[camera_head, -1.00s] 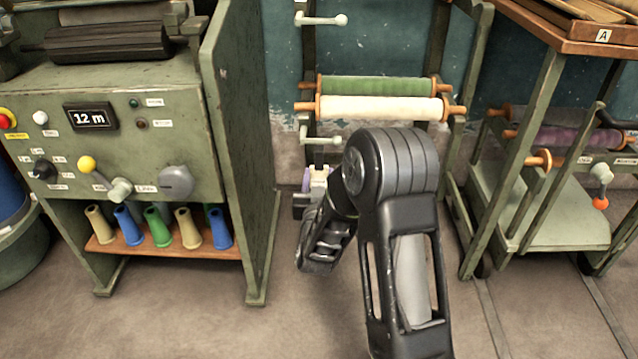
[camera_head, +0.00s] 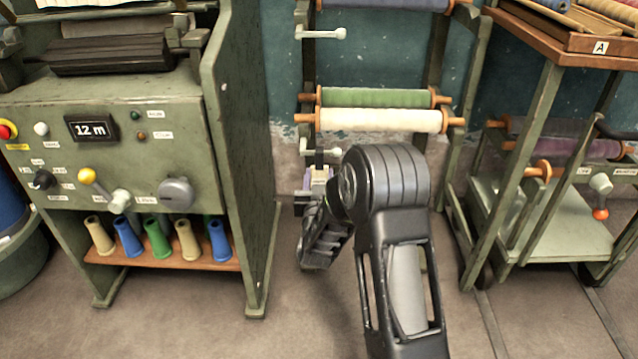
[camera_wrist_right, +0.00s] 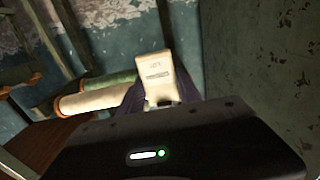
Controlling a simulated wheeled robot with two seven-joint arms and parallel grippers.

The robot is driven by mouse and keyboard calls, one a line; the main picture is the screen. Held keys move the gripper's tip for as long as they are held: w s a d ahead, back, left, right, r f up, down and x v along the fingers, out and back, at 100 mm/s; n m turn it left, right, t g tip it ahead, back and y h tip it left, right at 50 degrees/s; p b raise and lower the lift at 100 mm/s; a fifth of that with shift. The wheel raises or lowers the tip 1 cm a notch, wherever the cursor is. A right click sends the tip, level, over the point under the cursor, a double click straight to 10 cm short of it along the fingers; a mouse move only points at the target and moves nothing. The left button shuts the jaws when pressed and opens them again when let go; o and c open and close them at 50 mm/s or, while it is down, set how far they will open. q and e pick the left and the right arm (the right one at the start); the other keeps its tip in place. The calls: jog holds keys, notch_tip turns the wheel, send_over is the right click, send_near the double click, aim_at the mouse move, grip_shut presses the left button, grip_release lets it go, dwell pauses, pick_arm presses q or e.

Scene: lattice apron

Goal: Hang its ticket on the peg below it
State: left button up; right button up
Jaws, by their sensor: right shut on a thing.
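My right gripper (camera_head: 318,184) is in front of the rack's lower left post, just below a white peg (camera_head: 320,147) with a round knob. It is shut on a cream ticket (camera_wrist_right: 158,76) with small dark print, which stands up from the jaws in the right wrist view. In the head view only a small pale part of the ticket (camera_head: 320,172) shows, below the peg and seemingly apart from it. My arm hides much of the area under the rolls. Another white peg (camera_head: 322,34) is higher on the same post. My left gripper is not in view.
Green (camera_head: 375,98) and cream (camera_head: 380,121) cloth rolls hang across the rack. A green machine cabinet (camera_head: 235,150) stands close on the left. A trolley (camera_head: 555,240) is at the right. Purple cloth (camera_wrist_right: 128,103) shows behind the ticket. Bare floor lies in front.

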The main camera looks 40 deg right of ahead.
jog(key=shift+x, duration=1.5)
jog(key=shift+w+d+f, duration=0.15)
jog(key=shift+f, duration=0.05)
jog(key=shift+f+b, duration=0.45)
jog(key=shift+b, duration=0.3)
jog(key=o, duration=1.4)
